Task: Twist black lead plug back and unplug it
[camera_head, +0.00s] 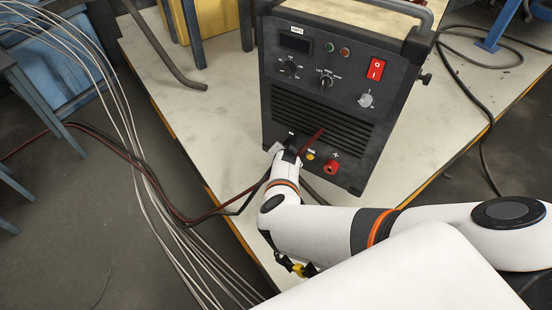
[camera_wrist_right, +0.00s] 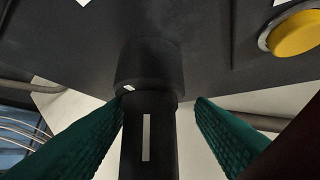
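The black lead plug (camera_wrist_right: 148,130) with a white stripe sits in a black collar (camera_wrist_right: 150,65) on the dark face of the welding machine (camera_head: 330,100). My right gripper (camera_wrist_right: 160,100) has its two green fingers on either side of the plug. A gap shows between the right finger and the plug; the left finger is very close to it, and I cannot tell if it touches. In the head view my right gripper (camera_head: 285,153) is at the machine's lower left front and hides the plug. My left gripper is in neither view.
A yellow button (camera_wrist_right: 296,33) and a red socket (camera_head: 331,168) sit right of the plug. A dark red lead (camera_head: 312,141) sticks out close to my gripper. Red and black cables (camera_head: 150,175) run off left. The machine stands on a pale platform (camera_head: 215,125).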

